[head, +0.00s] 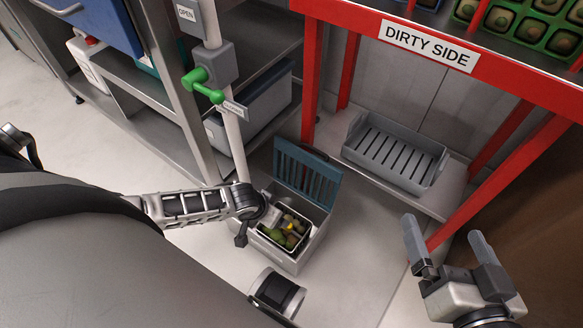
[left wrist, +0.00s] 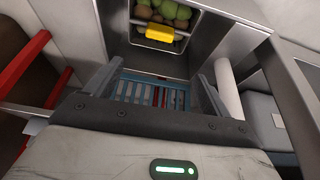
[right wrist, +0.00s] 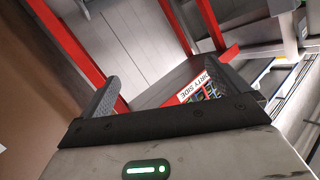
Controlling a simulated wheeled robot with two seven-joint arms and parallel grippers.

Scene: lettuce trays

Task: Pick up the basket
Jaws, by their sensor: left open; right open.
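A small basket (head: 268,232) of green and brownish produce sits inside a grey bin (head: 302,262) on the floor. A yellow piece (head: 291,226) shows on it, also at the top of the left wrist view (left wrist: 160,33). The bin's blue slatted lid (head: 308,180) stands open at the back. My left arm reaches over the bin's left side. In the left wrist view my left gripper (left wrist: 152,85) is open and empty, with the slatted lid between its fingers and the basket beyond. My right gripper (head: 443,225) is open and empty, right of the bin.
A red-framed table (head: 430,65) labelled DIRTY SIDE stands behind, with trays on top and a grey slatted tray (head: 395,150) on its lower shelf. A pole with a green lever (head: 205,85) and a metal rack stand left of the bin. The floor right of the bin is clear.

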